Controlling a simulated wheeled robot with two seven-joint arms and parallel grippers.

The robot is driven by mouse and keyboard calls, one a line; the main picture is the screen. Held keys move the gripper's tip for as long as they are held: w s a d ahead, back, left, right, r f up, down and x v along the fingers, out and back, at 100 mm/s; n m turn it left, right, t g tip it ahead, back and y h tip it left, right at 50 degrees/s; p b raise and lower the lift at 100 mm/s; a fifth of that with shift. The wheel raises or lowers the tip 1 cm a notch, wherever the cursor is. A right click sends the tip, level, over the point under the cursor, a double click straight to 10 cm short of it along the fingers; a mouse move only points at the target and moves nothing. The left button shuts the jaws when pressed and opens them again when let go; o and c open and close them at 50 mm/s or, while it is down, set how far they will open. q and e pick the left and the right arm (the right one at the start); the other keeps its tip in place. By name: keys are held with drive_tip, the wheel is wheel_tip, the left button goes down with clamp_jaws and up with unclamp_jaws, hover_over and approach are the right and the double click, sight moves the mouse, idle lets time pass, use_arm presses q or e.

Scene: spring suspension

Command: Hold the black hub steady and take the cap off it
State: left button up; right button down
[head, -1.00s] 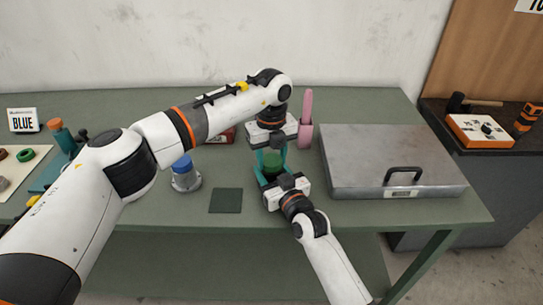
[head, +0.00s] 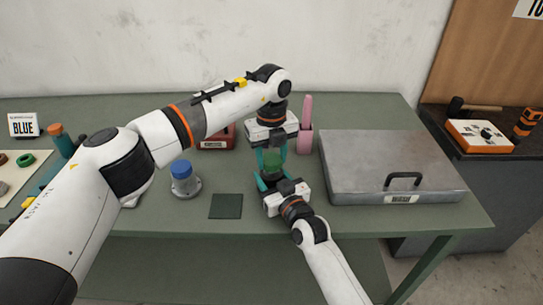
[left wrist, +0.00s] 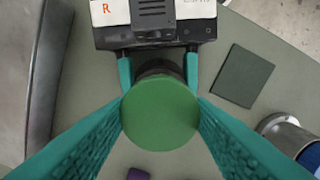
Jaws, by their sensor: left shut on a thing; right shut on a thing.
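My left gripper (head: 271,157) points straight down and is shut on the green cap (head: 273,161), a round disc that fills the middle of the left wrist view (left wrist: 160,113). The black hub (head: 270,177) is below the cap and mostly hidden by grippers. Its dark edge shows behind the cap in the left wrist view (left wrist: 158,69). My right gripper (head: 270,183) reaches in from the front and is shut on the hub. Whether the cap and hub still touch is hard to tell.
A grey-and-silver hub with a blue cap (head: 183,179) stands to the left. A dark green square pad (head: 226,206) lies in front. A big metal lid with a handle (head: 375,165) takes up the right. A pink holder (head: 305,137) and red box (head: 212,143) stand behind.

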sight(272, 159)
drive_tip(key=shift+f, duration=0.15)
use_arm(q)
drive_tip(key=shift+r, duration=2)
use_arm(e)
drive_tip(key=shift+c, duration=2.3)
unclamp_jaws()
drive_tip(key=shift+s, duration=0.1)
